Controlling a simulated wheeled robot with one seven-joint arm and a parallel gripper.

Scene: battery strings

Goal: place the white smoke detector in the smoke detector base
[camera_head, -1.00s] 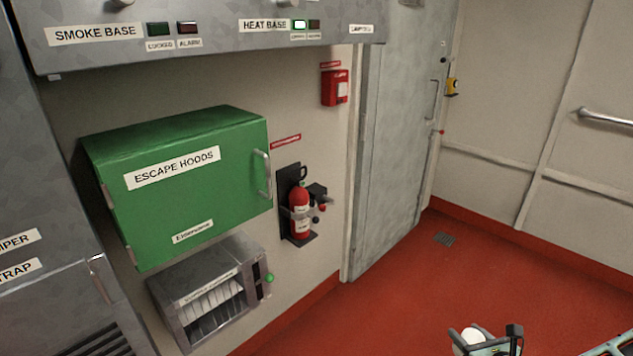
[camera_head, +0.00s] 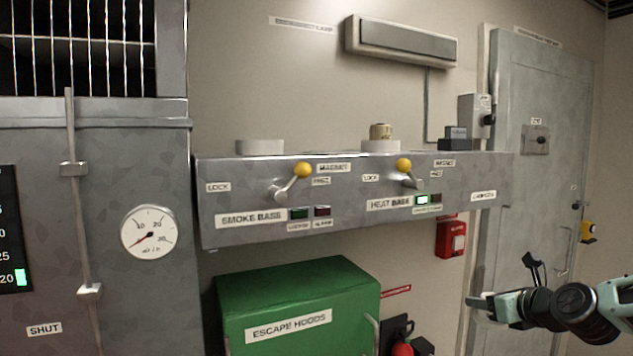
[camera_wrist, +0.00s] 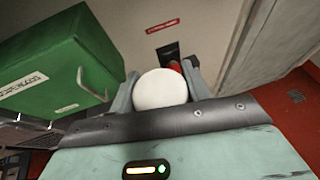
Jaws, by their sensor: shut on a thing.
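The white smoke detector (camera_wrist: 160,90) shows as a round white shape between the two fingers of my gripper (camera_wrist: 161,76) in the wrist view. My gripper is shut on it. In the head view my gripper (camera_head: 482,302) is at the lower right, in front of the grey door and below the shelf; the detector is hard to make out there.
A similar heat base (camera_head: 381,146) holds a beige detector (camera_head: 380,131), with its own lever (camera_head: 403,166). A dark box (camera_head: 455,137) stands right of it. The green escape-hood box (camera_head: 298,292) juts out below the shelf (camera_head: 340,218). A lamp (camera_head: 402,42) hangs above.

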